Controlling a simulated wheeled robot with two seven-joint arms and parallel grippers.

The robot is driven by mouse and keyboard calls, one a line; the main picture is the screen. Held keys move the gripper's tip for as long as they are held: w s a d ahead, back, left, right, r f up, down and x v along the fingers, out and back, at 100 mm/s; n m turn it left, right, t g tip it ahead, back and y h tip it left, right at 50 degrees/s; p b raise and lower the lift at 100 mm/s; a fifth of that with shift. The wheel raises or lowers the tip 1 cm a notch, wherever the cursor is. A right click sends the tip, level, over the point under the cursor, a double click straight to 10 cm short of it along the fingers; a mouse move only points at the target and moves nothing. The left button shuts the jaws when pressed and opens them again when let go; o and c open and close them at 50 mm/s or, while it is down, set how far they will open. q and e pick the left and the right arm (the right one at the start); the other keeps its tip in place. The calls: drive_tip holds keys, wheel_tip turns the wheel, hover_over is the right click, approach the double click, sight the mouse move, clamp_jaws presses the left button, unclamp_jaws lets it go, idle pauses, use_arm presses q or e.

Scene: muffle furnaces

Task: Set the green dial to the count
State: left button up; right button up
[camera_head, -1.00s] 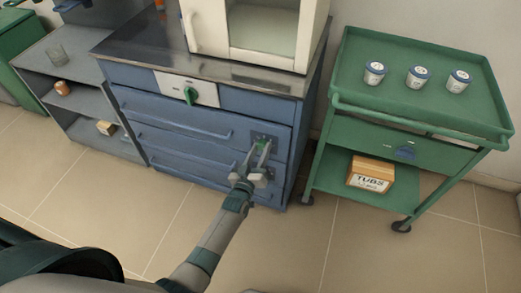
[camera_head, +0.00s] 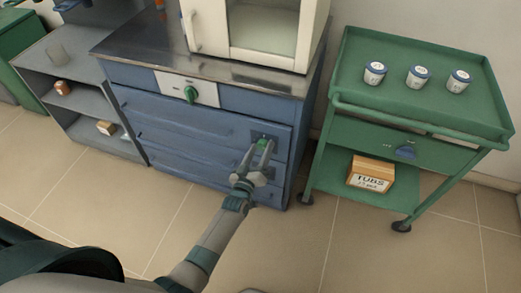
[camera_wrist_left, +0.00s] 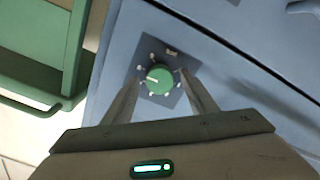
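A round green dial (camera_wrist_left: 158,80) with a white pointer mark sits on a dark square plate (camera_wrist_left: 146,50) with small white marks around it. In the wrist view the pointer mark lies toward the dial's left side. In the head view this dial (camera_head: 263,144) is at the right of the blue drawer front. My left gripper (camera_head: 261,150) is open, its fingers on either side of the dial with a visible gap in the wrist view (camera_wrist_left: 160,92). Three white tubs stand on the green trolley: left (camera_head: 375,73), middle (camera_head: 417,77) and right (camera_head: 458,81). My right gripper is not in view.
A second green knob (camera_head: 190,95) sits on a white panel on the blue cabinet (camera_head: 200,150). A white furnace (camera_head: 262,30) stands on top. The green trolley (camera_head: 350,50) at right holds a box marked TUBS (camera_head: 370,175) on its lower shelf. A grey shelf unit (camera_head: 75,90) stands left.

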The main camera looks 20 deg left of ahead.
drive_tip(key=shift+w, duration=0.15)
use_arm(q)
drive_tip(key=shift+s, duration=0.7)
drive_tip(key=s, duration=1.6)
drive_tip(key=shift+a, duration=0.25)
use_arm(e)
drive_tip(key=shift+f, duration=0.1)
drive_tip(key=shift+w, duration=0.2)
use_arm(q)
drive_tip(key=s+d+f+m+g+h+p, duration=0.15)
drive_tip(key=s+f+m+g+p, duration=0.5)
drive_tip(key=f, duration=0.75)
drive_tip(key=s+f+m+g, duration=0.1)
drive_tip(key=s+f+g, duration=0.2)
drive_tip(key=s+f, duration=0.2)
drive_tip(key=s+a+f+m+g, duration=0.1)
drive_tip(key=s+f+g, duration=0.2)
drive_tip(key=s, duration=0.7)
wheel_tip(320, 180, down, 3)
drive_tip(key=shift+r+y, duration=0.15)
drive_tip(key=shift+y, duration=0.3)
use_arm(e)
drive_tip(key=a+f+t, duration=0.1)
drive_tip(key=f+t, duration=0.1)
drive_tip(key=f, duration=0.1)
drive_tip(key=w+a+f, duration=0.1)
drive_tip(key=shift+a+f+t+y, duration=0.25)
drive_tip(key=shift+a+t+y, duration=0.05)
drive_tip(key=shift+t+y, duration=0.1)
